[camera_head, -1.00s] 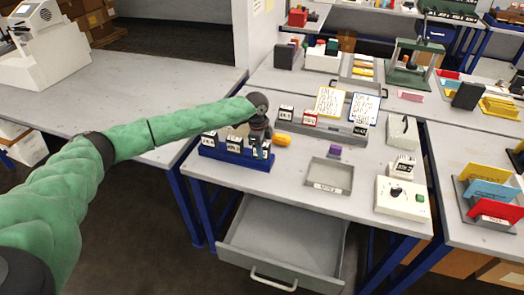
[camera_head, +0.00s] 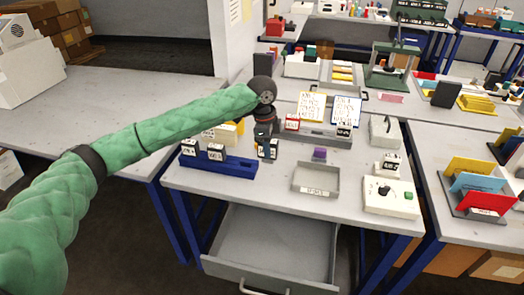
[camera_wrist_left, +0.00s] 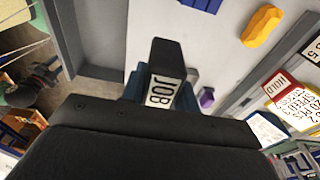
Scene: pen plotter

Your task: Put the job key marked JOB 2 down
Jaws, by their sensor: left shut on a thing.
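My left gripper (camera_head: 266,146) is shut on a black job key (camera_head: 271,152) with a white label, held above the bench to the right of the blue rack (camera_head: 232,168). In the left wrist view the key (camera_wrist_left: 164,75) reads "JOB"; its number is hidden by the gripper. Two other black keys with white labels, one at the rack's left end (camera_head: 188,147) and one beside it (camera_head: 217,152), stand in the rack. The rack's right part is empty. My right gripper is not in view.
A shallow grey tray (camera_head: 316,179) lies at the bench front, with a purple block (camera_head: 319,154) behind it. A grey stand with cards (camera_head: 318,135) is behind the gripper. A control box (camera_head: 391,197) stands right. An open drawer (camera_head: 272,245) juts out below.

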